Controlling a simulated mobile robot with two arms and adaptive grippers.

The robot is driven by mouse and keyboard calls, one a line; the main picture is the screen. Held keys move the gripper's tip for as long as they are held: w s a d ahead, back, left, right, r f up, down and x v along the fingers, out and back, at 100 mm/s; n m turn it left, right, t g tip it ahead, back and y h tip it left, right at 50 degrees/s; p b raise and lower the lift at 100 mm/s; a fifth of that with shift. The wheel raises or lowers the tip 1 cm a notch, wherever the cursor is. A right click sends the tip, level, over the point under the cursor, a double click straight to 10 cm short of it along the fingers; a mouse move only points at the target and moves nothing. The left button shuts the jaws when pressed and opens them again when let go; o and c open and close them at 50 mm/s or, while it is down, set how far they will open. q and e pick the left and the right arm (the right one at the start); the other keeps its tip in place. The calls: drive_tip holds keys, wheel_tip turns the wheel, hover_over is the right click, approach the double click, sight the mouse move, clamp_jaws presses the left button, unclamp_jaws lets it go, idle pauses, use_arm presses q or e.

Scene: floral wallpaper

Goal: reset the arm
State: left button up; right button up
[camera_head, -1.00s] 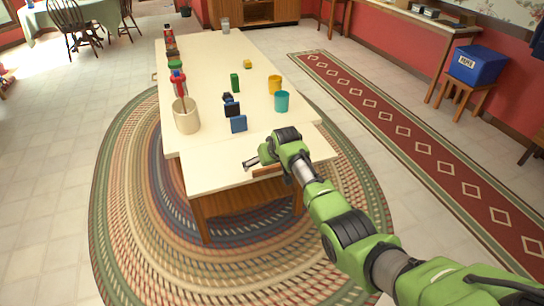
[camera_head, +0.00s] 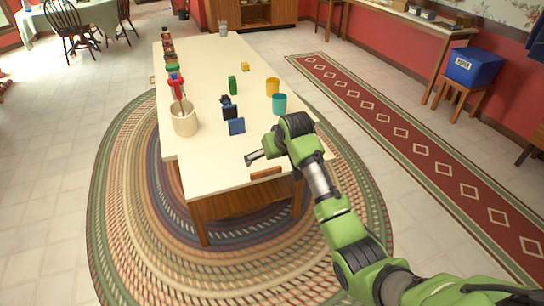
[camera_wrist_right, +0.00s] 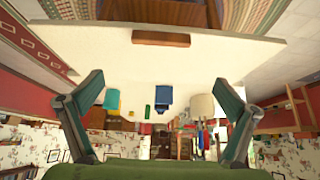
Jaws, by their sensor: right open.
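My right arm reaches in from the right of the head view. Its green right gripper (camera_head: 262,155) hangs above the near right end of the white-topped table (camera_head: 215,174). In the right wrist view the fingers of this gripper (camera_wrist_right: 157,110) are wide apart with nothing held between them. That view looks across the table top upside down, with the objects on it beyond the fingertips. I cannot tell the exact height of the fingers above the table. My left gripper is in neither view.
On the table stand a beige crock (camera_head: 184,122), a blue block (camera_head: 237,126), a teal cup (camera_head: 279,104), a yellow cup (camera_head: 272,86) and a green block (camera_head: 232,85). A blue bin (camera_head: 475,66) sits on a stool at the right. Floor beside the table is clear.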

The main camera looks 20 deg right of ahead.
idle(0.3)
drive_tip(key=s+f+g, duration=0.1)
drive_tip(key=s+f, duration=0.7)
drive_tip(key=f, duration=0.5)
drive_tip(key=s+f+g, duration=0.1)
drive_tip(key=s+f, duration=0.6)
drive_tip(key=f, duration=0.5)
drive_tip(key=s+f+g, duration=0.1)
drive_tip(key=s+f, duration=0.7)
drive_tip(key=f, duration=0.5)
drive_tip(key=s+f+g, duration=0.1)
drive_tip(key=s+f, duration=0.4)
drive_tip(key=s, duration=0.8)
drive_tip(key=s+f+n+g, duration=0.1)
drive_tip(key=s+f, duration=0.4)
drive_tip(key=s, duration=0.8)
drive_tip(key=s+f+n+g, duration=0.1)
drive_tip(key=s+f, duration=0.4)
drive_tip(key=s, duration=0.8)
drive_tip(key=shift+s+d+f, duration=0.15)
drive_tip(key=shift+s+f, duration=0.2)
drive_tip(key=shift+f, duration=0.05)
